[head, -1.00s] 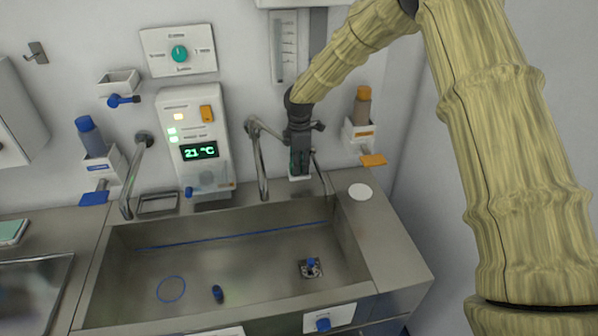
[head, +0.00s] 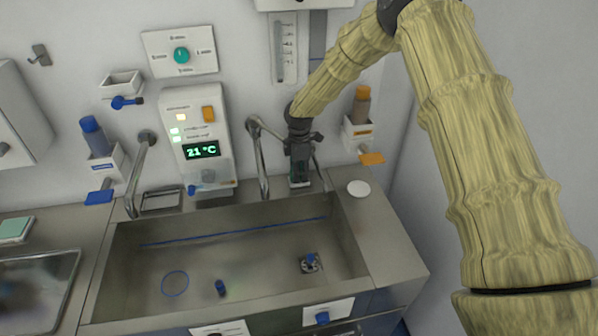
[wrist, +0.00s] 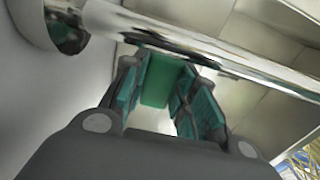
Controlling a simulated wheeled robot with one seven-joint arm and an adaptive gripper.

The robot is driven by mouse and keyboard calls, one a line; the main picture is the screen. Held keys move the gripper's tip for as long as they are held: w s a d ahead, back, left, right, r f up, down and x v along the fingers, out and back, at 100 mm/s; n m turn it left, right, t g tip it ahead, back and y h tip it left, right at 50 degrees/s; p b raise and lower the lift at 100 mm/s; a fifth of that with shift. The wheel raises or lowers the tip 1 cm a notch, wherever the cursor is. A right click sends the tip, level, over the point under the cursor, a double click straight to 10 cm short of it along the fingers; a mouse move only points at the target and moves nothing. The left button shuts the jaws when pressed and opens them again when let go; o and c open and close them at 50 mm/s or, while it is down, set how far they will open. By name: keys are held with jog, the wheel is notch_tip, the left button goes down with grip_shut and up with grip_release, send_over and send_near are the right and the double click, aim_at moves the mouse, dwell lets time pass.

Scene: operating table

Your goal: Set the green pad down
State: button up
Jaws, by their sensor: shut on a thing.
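The green pad (wrist: 160,80) shows in the wrist view as a flat green piece between the two fingers. My gripper (wrist: 168,95) is shut on it, and its teal finger faces stand on either side. In the head view my gripper (head: 300,172) points down at the back ledge of the sink, right of the middle tap. A small white piece (head: 300,184) shows on the ledge just below the fingertips. I cannot tell whether the pad touches it. The pad is mostly hidden by the fingers in the head view.
The metal sink (head: 250,262) lies in front, with a blue cap (head: 220,287) and a drain (head: 310,263) inside. The middle tap (head: 262,165) stands close left of my gripper. A white disc (head: 358,188) lies on the right ledge. A pale green slab (head: 15,229) lies far left.

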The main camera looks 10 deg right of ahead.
jog(key=shift+f, duration=0.2)
jog(key=o, duration=1)
jog(key=shift+o, duration=0.2)
jog(key=shift+r, duration=0.1)
notch_tip(320, 180, up, 12)
jog(key=b, duration=0.4)
jog(key=shift+r+b, duration=0.15)
jog(key=shift+b, duration=0.2)
